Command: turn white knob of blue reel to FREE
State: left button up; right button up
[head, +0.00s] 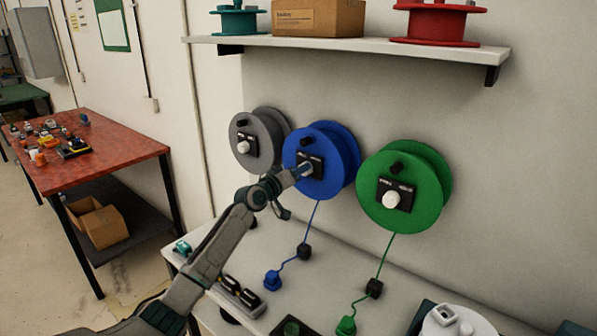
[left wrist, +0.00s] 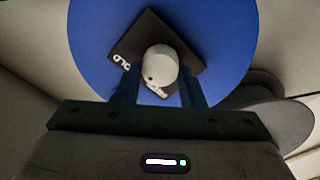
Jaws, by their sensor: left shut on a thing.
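The blue reel (head: 341,162) is mounted on the wall between a grey reel and a green reel. Its black label plate (left wrist: 189,48) and round white knob (left wrist: 160,65) show in the left wrist view. My left gripper (head: 300,172) reaches the front of the blue reel. Its two fingers (left wrist: 160,84) stand on either side of the white knob and are shut on it. In the head view the gripper hides the knob. The label is partly covered, so the knob's setting cannot be read. My right gripper is not in view.
The grey reel (head: 243,133) and the green reel (head: 430,190) flank the blue one closely. A shelf (head: 350,44) with a box and reels is above. Cords hang down to a white bench (head: 262,240) with small items. A red table (head: 110,150) stands at left.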

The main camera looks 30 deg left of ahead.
pick_arm(q)
jog(key=shift+f+n+y+p, duration=0.15)
jog(key=shift+n+y+p, duration=0.25)
jog(key=shift+n+p, duration=3.4)
jog(key=n+b, duration=0.3)
jog(key=o, duration=0.9)
jog(key=shift+o, duration=0.5)
